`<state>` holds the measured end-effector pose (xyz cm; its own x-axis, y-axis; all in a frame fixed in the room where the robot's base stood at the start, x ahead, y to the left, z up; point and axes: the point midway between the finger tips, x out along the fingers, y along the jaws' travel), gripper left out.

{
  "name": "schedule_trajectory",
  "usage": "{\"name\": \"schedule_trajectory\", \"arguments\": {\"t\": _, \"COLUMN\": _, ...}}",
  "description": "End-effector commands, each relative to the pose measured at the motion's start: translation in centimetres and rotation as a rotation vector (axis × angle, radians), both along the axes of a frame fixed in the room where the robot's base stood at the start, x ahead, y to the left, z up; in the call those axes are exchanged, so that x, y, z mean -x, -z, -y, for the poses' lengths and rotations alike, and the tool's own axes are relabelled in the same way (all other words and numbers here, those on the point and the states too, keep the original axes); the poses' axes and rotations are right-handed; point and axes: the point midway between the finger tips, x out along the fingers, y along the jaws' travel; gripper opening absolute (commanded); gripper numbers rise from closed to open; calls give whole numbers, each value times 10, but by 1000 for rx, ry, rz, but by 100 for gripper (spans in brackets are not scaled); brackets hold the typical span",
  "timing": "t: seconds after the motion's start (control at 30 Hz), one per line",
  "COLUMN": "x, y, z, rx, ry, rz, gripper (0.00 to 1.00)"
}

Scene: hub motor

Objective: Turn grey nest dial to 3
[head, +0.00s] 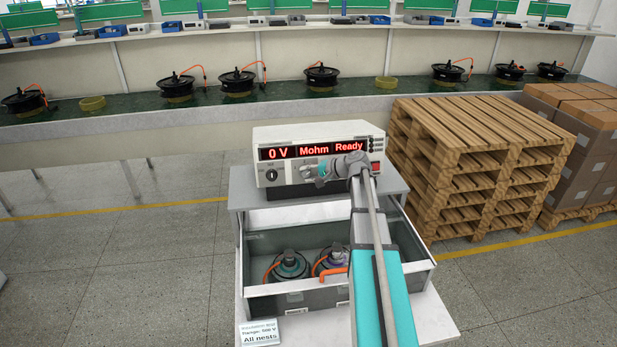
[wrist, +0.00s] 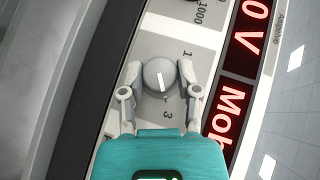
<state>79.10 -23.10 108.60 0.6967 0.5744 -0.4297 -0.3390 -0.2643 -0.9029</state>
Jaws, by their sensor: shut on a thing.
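The insulation tester (head: 262,137) stands on the grey bench, its red display reading "0 V", "Mohm", "Ready". In the wrist view the round grey nest dial (wrist: 159,76) sits between the two fingers of my gripper (wrist: 158,72), which is shut on it from both sides. The dial's white pointer line lies near its middle and runs roughly toward the "3" side; its exact setting is hard to tell. In the head view my gripper (head: 318,171) is at the tester's front panel and mostly covers the dial.
Below is an open drawer (head: 262,303) holding hub motors (head: 288,265) with orange cables. A card (head: 260,333) reads "All nests". Wooden pallets (head: 470,165) stand at right.

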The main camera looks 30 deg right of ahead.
Motion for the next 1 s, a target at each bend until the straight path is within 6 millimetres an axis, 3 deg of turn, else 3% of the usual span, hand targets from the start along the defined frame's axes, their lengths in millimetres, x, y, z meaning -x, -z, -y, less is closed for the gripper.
{"name": "schedule_trajectory", "arguments": {"t": 0.33, "x": 2, "y": 1, "z": 0, "rx": 1, "ry": 1, "rz": -3, "gripper": 0}}
{"name": "schedule_trajectory", "arguments": {"t": 0.37, "x": 2, "y": 1, "z": 0, "rx": 1, "ry": 1, "rz": -3, "gripper": 45}}
{"name": "schedule_trajectory", "arguments": {"t": 0.53, "x": 1, "y": 1, "z": 0, "rx": -1, "ry": 1, "rz": -2, "gripper": 76}}
{"name": "schedule_trajectory", "arguments": {"t": 1.0, "x": 0, "y": 0, "z": 0, "rx": 3, "ry": 0, "rz": -1, "gripper": 78}}
